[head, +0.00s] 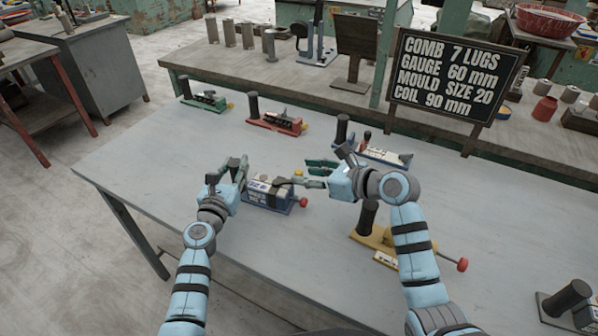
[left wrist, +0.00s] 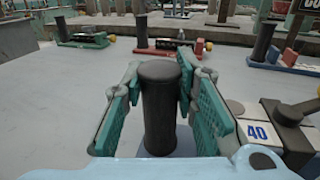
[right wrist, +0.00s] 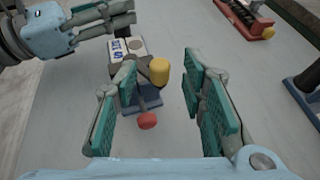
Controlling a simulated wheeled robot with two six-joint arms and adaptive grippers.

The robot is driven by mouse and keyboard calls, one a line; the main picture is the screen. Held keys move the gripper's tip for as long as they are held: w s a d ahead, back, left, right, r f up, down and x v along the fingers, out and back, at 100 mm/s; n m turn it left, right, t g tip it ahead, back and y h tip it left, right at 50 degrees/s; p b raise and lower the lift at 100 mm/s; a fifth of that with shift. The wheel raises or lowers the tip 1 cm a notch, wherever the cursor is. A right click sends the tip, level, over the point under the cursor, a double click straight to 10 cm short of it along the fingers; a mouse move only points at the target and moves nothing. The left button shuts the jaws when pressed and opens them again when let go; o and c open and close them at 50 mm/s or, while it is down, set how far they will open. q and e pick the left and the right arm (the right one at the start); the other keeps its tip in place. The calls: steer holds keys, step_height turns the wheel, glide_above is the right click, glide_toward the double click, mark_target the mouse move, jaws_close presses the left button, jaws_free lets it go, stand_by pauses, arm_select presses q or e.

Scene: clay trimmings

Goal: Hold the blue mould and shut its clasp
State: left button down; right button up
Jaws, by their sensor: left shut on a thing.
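My left gripper (head: 238,172) is shut around the post, one finger on each side. A dark lever with a yellow knob (right wrist: 160,72) sits at the mould's right end; whether it is the clasp I cannot tell. My right gripper (head: 312,172) is open beside this end. In the right wrist view the yellow knob shows between its spread fingers (right wrist: 160,115), nearer the left one; contact is unclear.
A second blue-based device (head: 385,157) stands behind my right gripper. A yellow one (head: 375,238) stands under my right arm. Green (head: 205,103) and red (head: 275,124) ones stand at the back. A sign (head: 458,78) stands on the rear bench. The table's left front is clear.

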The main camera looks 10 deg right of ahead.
mark_target(299, 170)
steer(key=x, duration=0.3)
steer(key=shift+w+a+f, duration=0.1)
steer(key=shift+a, duration=0.05)
jaws_close()
steer(key=shift+w+n+g+y, duration=0.35)
steer(key=shift+n+g+y, duration=0.25)
steer(key=shift+n+g, duration=0.3)
jaws_free()
steer(key=v, duration=1.2)
